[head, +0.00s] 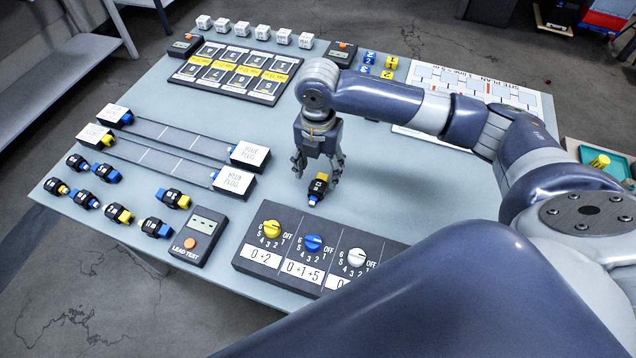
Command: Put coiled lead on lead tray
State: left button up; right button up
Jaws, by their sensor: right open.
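My right gripper (318,172) is open and points down over the middle of the table. A small black lead piece (318,187) with a yellow end and a blue end stands on the table below and between its fingers. I cannot tell whether the fingers touch it. Several similar black pieces with yellow or blue ends, such as this lead (84,199), lie at the left. No label reading coiled lead or lead tray is legible. A greenish tray (588,155) with a yellow piece stands at the right edge. My left gripper is not in view.
Two grey strips (165,150) with white labelled end blocks lie at the left. A lead tester (199,240) and a dial panel (262,262) are at the front. A numbered rack (275,85) and white cubes are at the back. The table centre is mostly clear.

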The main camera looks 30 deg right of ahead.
aim_at(318, 185)
jog(key=shift+f, duration=0.8)
jog(key=f, duration=0.3)
jog(key=f+p, duration=0.1)
jog(key=shift+w+d+f, duration=0.2)
jog(key=shift+w, duration=0.2)
jog(key=shift+f, duration=0.4)
jog(key=c, duration=0.9)
jog(key=shift+c, duration=1.3)
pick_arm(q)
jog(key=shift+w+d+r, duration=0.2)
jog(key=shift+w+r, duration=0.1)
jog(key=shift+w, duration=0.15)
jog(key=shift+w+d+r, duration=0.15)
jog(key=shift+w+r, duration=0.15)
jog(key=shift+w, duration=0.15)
pick_arm(e)
jog(key=shift+c, duration=0.5)
